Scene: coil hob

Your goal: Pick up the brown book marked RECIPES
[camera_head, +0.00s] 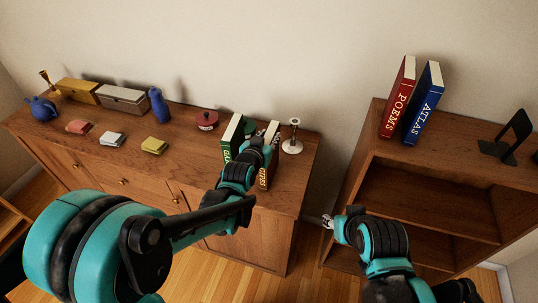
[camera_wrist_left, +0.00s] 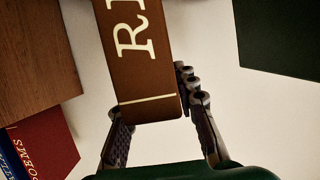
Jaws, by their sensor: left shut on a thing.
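The brown book (camera_wrist_left: 135,70) fills the middle of the left wrist view, its spine showing the first letters of its title. In the head view, the book (camera_head: 264,176) is at the right end of the long cabinet, partly behind my arm. My left gripper (camera_wrist_left: 157,97) is shut on it, one finger on each side of the spine. In the head view the left gripper (camera_head: 268,143) reaches over the book from the front. Whether the book's bottom touches the cabinet is hidden. My right gripper (camera_head: 329,220) is low by the bookcase, away from the book; its fingers are too small to judge.
A green book (camera_head: 232,138) stands just left of the brown book. A white candlestick (camera_head: 292,146) stands behind right, and a red lidded pot (camera_head: 207,119) to the left. Red POEMS (camera_head: 398,98) and blue ATLAS (camera_head: 424,104) books stand on the bookcase (camera_head: 445,160). Floor separates the furniture.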

